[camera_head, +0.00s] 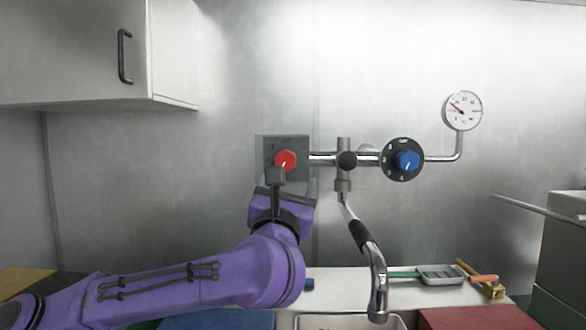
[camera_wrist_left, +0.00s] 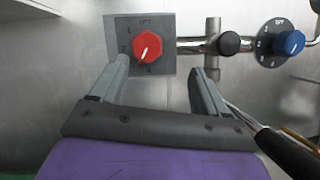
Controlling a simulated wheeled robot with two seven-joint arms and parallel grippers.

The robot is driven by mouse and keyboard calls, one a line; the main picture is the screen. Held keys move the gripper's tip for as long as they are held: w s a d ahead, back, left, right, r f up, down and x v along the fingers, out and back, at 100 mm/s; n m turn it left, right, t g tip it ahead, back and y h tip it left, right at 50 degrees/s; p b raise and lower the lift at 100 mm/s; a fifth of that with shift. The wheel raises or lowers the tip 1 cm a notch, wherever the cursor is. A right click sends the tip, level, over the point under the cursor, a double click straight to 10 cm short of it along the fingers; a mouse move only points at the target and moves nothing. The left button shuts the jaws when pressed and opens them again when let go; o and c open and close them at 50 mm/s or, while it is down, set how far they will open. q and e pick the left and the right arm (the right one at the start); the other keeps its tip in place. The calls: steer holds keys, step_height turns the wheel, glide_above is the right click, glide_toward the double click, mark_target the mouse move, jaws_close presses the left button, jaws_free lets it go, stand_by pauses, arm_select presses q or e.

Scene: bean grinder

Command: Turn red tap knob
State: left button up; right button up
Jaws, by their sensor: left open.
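The red tap knob (camera_head: 286,159) sits on a square grey plate (camera_head: 297,147) on the metal wall, left of the pipe. It also shows in the left wrist view (camera_wrist_left: 147,47), with its white pointer line tilted toward the lower left. My left gripper (camera_head: 277,176) is just below and in front of the knob in the head view. In the left wrist view its two fingers (camera_wrist_left: 159,77) are spread apart below the knob, with nothing between them. Whether a finger touches the knob I cannot tell. My right gripper is not in view.
A blue knob (camera_head: 407,160) and a gauge (camera_head: 462,110) are on the pipe to the right. A curved spout (camera_head: 372,262) hangs over a sink (camera_head: 349,320). A white cabinet (camera_head: 80,50) is at upper left. A tray (camera_head: 440,275) lies on the counter.

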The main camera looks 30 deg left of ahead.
mark_target(284, 162)
arm_select(q)
steer(key=shift+y, duration=0.4)
steer(key=p+x, duration=0.1)
steer(key=x, duration=0.1)
steer(key=a+p+x, duration=0.1)
steer(key=x, duration=0.2)
steer(key=p+x, duration=0.1)
steer(key=x, duration=0.2)
steer(key=shift+s+a+r, duration=0.2)
steer(key=shift+s+a, duration=0.05)
steer(key=shift+a, duration=0.2)
steer(key=shift+w+r, duration=0.1)
steer(key=shift+w, duration=0.3)
steer(key=shift+s, duration=0.1)
steer(key=c, duration=1)
steer(key=shift+m+h, duration=0.4)
steer(key=shift+m, duration=0.2)
steer(key=shift+m+h, duration=0.5)
steer(key=shift+m, duration=0.5)
